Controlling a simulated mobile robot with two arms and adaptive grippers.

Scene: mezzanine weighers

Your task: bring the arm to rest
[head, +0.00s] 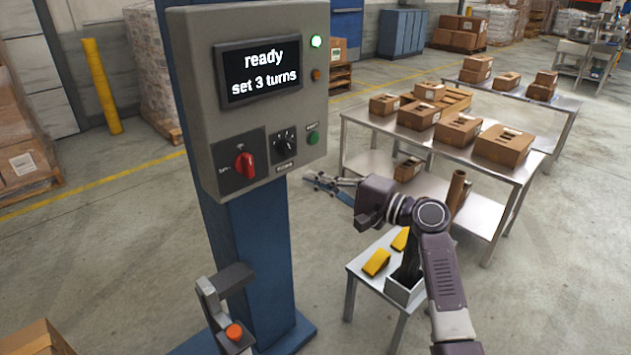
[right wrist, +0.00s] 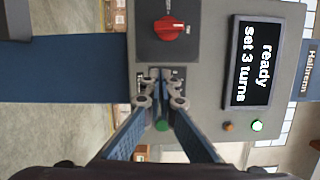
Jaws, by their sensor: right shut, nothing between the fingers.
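My right gripper (head: 316,181) reaches in from the right, below and right of the grey control box (head: 205,120), with open space between them in the head view. Its fingers are shut and empty; in the right wrist view the fingertips (right wrist: 160,74) point at the box and cover most of the black dial. The box's screen (head: 262,72) reads "ready" and "set 3 turns". A green lamp (head: 316,42) is lit above a dull orange lamp (head: 316,75). Below are a red knob (head: 245,165), the black dial (head: 285,142) and a green button (head: 313,138). My left gripper is not in view.
The box is on a blue column (head: 262,255). A bracket with an orange button (head: 234,332) stands at its front left. A small table (head: 360,265) with yellow pieces (head: 376,262) lies under my right arm. A bench (head: 380,125) with several cartons stands behind.

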